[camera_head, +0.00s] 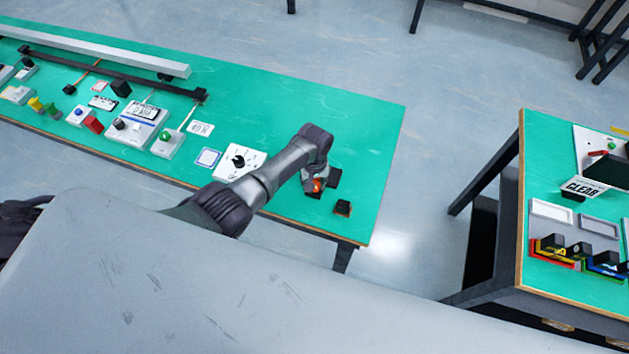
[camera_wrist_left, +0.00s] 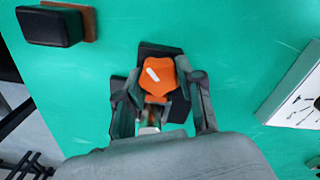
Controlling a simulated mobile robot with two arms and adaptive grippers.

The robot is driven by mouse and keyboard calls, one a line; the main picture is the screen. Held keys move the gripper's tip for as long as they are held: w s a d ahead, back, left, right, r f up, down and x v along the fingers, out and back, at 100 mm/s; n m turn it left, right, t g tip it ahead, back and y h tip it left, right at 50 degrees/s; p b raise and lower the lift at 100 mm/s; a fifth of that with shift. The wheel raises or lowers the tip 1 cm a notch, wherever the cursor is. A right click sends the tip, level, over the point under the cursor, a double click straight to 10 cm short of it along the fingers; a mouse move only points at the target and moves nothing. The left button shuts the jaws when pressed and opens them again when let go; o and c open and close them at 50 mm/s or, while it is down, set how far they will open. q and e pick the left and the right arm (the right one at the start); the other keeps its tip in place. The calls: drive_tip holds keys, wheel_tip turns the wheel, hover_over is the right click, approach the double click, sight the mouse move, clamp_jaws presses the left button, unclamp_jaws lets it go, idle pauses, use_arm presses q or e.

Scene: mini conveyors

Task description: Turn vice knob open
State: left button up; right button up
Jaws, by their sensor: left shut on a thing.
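The vice is a small dark block on the green table, seen in the head view (camera_head: 333,180) and partly behind the gripper in the left wrist view (camera_wrist_left: 178,108). Its orange knob with a white mark (camera_wrist_left: 160,77) shows in the wrist view, and a bit of it shows in the head view (camera_head: 317,185). My left gripper (camera_wrist_left: 160,92) comes down over the vice with its fingers on both sides of the orange knob, shut on it. The lower part of the vice is hidden by the gripper. My right gripper is not seen.
A small black block on a brown base (camera_head: 343,208) sits close by, near the table's front edge. A white dial panel (camera_head: 240,160) lies to the left. The green table (camera_head: 370,130) is bare behind and to the right. A second table (camera_head: 530,150) stands across a gap.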

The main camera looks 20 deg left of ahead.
use_arm(q)
drive_tip(key=shift+w+r, duration=0.15)
idle(0.3)
drive_tip(key=o, duration=0.9)
wheel_tip(320, 180, up, 12)
drive_tip(key=shift+f, duration=0.1)
